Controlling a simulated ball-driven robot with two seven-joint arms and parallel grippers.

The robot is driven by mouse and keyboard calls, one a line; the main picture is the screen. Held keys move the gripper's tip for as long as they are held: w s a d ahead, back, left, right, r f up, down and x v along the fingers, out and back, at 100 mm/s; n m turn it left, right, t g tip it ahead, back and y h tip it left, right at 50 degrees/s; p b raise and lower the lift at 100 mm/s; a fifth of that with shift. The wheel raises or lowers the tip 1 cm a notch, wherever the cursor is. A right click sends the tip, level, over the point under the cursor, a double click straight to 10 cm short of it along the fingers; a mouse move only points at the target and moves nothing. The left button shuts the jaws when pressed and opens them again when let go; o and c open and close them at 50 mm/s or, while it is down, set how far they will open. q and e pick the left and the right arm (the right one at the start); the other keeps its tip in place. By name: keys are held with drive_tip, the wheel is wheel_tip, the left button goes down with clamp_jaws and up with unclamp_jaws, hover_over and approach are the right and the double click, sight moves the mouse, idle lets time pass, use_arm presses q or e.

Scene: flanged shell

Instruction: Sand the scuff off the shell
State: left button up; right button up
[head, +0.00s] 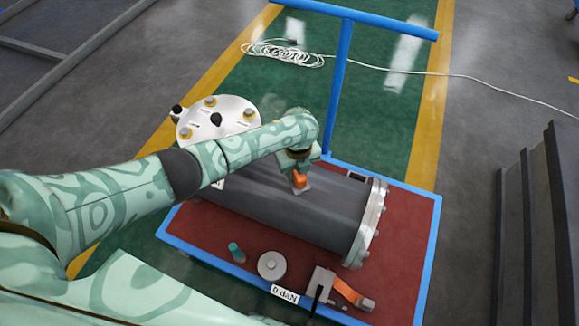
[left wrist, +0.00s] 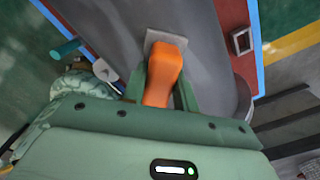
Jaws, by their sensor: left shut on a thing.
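The shell (head: 270,207) is a dark grey cylinder lying on its side on a red, blue-edged cart top, with a bolted flange (head: 368,222) at its right end. My left gripper (head: 297,173) is over the shell's upper side, shut on an orange-handled tool (head: 299,180) with a flat grey pad. In the left wrist view, the orange handle (left wrist: 163,75) sits between the green fingers and the pad lies over the shell (left wrist: 115,25). I cannot tell whether the pad touches the surface. I cannot make out a scuff. My right gripper is not in view.
A white round plate (head: 225,118) with knobs stands at the shell's left end. On the red top (head: 400,255) are a teal-capped item (head: 236,252), a grey disc (head: 272,265), a "0 daN" label (head: 285,294) and a metal fixture with an orange strap (head: 345,290). A blue post (head: 340,85) rises behind.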

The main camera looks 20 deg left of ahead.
sight(310, 185)
use_arm(q)
drive_tip(key=shift+d, duration=2.35)
drive_tip(key=shift+s+f, duration=0.1)
drive_tip(key=shift+s, duration=0.05)
drive_tip(key=shift+a, duration=0.15)
